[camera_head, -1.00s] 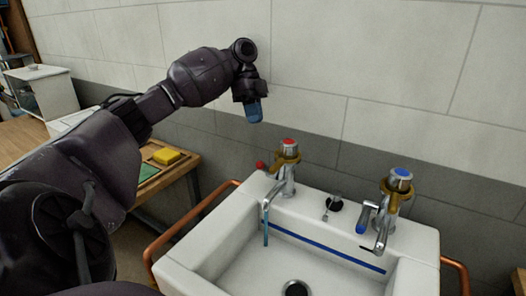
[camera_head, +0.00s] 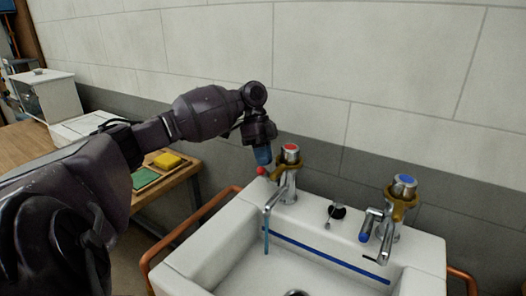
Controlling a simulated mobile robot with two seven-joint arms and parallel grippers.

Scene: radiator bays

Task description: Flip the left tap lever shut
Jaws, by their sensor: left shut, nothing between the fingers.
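The left tap (camera_head: 287,183) is chrome with a red cap and a brass collar, on the back left of the white sink (camera_head: 207,240). Its lever ends in a red knob (camera_head: 261,171) that sticks out to the left. A thin blue stream (camera_head: 266,238) runs down from its spout. My left gripper (camera_head: 263,157) is shut and empty, with its blue fingertips pointing down just above the red knob and left of the tap's cap. I cannot tell whether they touch the knob. My right gripper is not in view.
The right tap (camera_head: 390,222) has a blue cap and a lever with a blue tip. A small black-and-chrome fitting (camera_head: 336,212) sits between the taps. Copper rails (camera_head: 180,232) flank the sink. A wooden bench (camera_head: 186,176) with a yellow sponge (camera_head: 167,161) stands left. The tiled wall is close behind.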

